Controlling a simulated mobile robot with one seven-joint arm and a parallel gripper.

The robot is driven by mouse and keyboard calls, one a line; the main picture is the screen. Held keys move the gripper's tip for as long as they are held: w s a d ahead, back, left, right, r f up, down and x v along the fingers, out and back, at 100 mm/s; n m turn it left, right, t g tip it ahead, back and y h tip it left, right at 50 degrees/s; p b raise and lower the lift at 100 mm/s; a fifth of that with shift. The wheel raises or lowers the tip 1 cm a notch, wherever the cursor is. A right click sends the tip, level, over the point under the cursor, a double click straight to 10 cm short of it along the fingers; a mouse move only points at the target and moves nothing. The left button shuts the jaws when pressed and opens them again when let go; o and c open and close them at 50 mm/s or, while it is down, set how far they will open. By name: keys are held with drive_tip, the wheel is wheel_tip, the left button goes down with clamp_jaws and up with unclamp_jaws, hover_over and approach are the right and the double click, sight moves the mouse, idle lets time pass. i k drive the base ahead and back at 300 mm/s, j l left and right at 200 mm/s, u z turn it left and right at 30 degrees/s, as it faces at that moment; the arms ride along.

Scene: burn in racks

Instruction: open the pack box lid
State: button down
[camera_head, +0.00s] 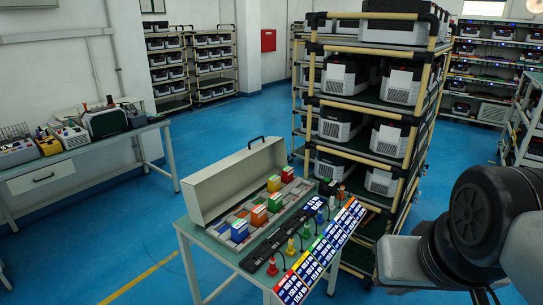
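The pack box (194,215) is a long beige-grey box on a small table in the lower middle. Its lid (235,178), with a dark handle (257,139) on its upper edge, stands raised along the back side, and the inside shows. Blue, green, orange, red and yellow blocks sit in the box in a row. My arm shows at the lower right as a black joint and grey links, apart from the box. My gripper's fingers cannot be made out; only small dark parts show at the bottom edge below the arm.
In front of the box, the table (185,228) holds a dark strip, coloured connectors and a row of blue-and-white cards (318,252). A tall rack (370,105) of grey units stands close behind. A workbench (85,150) is at the left. Blue floor lies clear between them.

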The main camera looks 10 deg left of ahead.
sight(208, 192)
drive_tip(key=k+j+z, duration=0.1)
drive_tip(key=j, duration=0.45)
drive_tip(key=k+j, duration=0.1)
drive_tip(key=j, duration=0.45)
drive_tip(key=j+z, duration=0.2)
drive_tip(key=j, duration=0.95)
drive_tip(key=i+j+z, duration=0.1)
drive_tip(key=j, duration=0.45)
drive_tip(key=i+j, duration=0.1)
drive_tip(key=j, duration=0.45)
drive_tip(key=i+j+z, duration=0.2)
drive_tip(key=i+j, duration=0.85)
drive_tip(key=i, duration=0.05)
